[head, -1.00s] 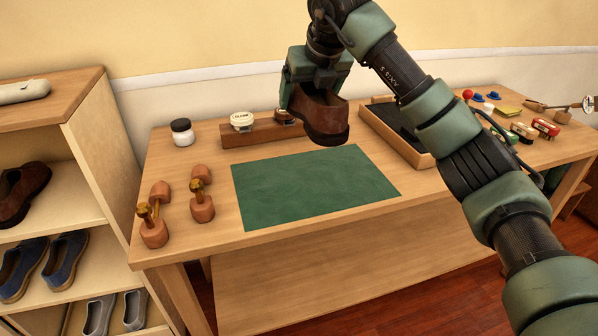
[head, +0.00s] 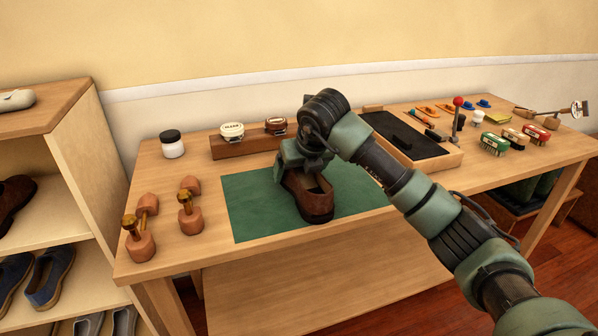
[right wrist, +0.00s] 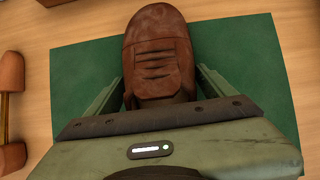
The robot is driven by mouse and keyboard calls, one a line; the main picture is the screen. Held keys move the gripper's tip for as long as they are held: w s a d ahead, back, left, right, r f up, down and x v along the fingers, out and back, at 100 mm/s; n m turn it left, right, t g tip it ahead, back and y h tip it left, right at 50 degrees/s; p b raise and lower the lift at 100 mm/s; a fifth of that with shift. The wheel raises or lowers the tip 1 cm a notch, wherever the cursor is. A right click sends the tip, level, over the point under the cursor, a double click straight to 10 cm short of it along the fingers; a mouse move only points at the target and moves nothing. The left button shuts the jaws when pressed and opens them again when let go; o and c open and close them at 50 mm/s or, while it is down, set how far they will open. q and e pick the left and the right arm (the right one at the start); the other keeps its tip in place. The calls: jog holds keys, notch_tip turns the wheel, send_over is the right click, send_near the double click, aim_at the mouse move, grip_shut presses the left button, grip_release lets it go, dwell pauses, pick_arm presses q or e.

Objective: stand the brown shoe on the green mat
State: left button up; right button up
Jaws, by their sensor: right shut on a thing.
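My left gripper is not in view.
Wooden shoe trees (head: 140,244) stand left of the mat. A white jar (head: 172,145) and a wooden block with tins (head: 245,146) are behind it. A shoe shelf (head: 95,190) stands at the left.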

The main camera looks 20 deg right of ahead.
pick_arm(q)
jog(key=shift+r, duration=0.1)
pick_arm(e)
jog(key=shift+r, duration=0.15)
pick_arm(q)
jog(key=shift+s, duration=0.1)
pick_arm(e)
jog(key=o, duration=1.7)
jog(key=shift+r, duration=0.15)
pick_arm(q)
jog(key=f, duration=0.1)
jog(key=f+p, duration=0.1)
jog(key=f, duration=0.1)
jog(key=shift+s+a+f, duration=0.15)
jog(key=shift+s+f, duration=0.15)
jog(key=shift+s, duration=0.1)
pick_arm(e)
jog(key=v, duration=1.1)
jog(key=shift+s+r, duration=0.25)
